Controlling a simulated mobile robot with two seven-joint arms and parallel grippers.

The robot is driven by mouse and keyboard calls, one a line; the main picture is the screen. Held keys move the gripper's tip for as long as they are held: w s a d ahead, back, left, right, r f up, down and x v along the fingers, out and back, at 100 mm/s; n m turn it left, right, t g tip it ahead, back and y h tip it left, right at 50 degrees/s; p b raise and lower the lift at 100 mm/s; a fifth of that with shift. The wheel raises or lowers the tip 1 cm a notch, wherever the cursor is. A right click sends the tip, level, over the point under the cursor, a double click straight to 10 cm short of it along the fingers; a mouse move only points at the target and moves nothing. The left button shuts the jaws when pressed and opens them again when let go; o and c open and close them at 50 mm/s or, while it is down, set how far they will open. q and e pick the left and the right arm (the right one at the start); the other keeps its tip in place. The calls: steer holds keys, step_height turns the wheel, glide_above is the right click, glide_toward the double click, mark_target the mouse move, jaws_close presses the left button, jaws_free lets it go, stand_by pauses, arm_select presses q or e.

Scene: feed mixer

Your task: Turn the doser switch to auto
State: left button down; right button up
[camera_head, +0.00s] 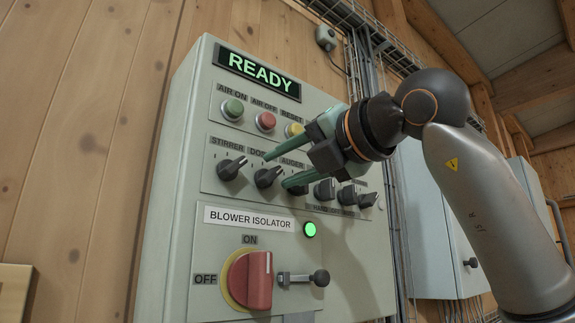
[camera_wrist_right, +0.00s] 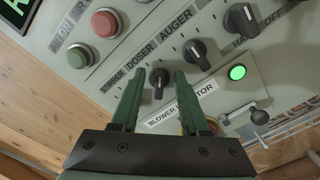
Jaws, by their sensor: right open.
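The doser switch (camera_head: 267,177) is a black rotary knob under the DOSER label, second from the left in the switch row. In the head view its grip slants to the upper right. In the right wrist view the doser switch (camera_wrist_right: 159,80) shows between the two green fingers. My right gripper (camera_head: 277,171) is open, its fingertips close to the doser switch, one above and one below right of it in the head view. I cannot tell whether they touch it. The right gripper (camera_wrist_right: 158,88) holds nothing. My left gripper is not in view.
The stirrer switch (camera_head: 231,168) is just left of the doser switch; the auger switch (camera_wrist_right: 197,53) is on its other side. Above are green (camera_head: 232,109), red (camera_head: 265,121) and yellow (camera_head: 294,130) buttons. Below are a lit green lamp (camera_head: 310,229) and the red blower isolator (camera_head: 251,279).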

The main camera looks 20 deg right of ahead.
steer(key=b+v, duration=0.2)
steer(key=v, duration=1)
steer(key=shift+s+b, duration=0.25)
steer(key=shift+b, duration=0.15)
